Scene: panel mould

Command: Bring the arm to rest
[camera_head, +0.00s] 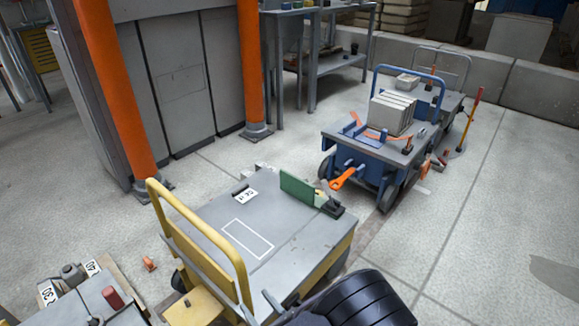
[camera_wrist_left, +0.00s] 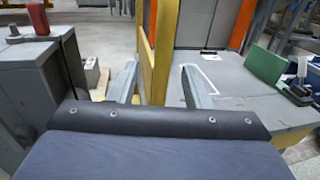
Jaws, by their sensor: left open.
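My left gripper (camera_head: 259,304) shows at the bottom of the head view, by the near end of the yellow cart (camera_head: 210,222). In the left wrist view its two grey fingers (camera_wrist_left: 160,78) are apart, with nothing gripped. The cart's yellow handle (camera_wrist_left: 146,60) shows between the fingers in that view; I cannot tell how far beyond them it stands. My dark left forearm fills the bottom right of the head view. My right gripper is in neither view.
A green panel (camera_head: 297,187) stands in a dark holder on the yellow cart, beside a white rectangle outline. A blue cart (camera_head: 345,143) with grey panels is behind. A grey bench (camera_head: 85,305) is at bottom left. Orange posts (camera_head: 113,95) stand at back left. Floor at right is clear.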

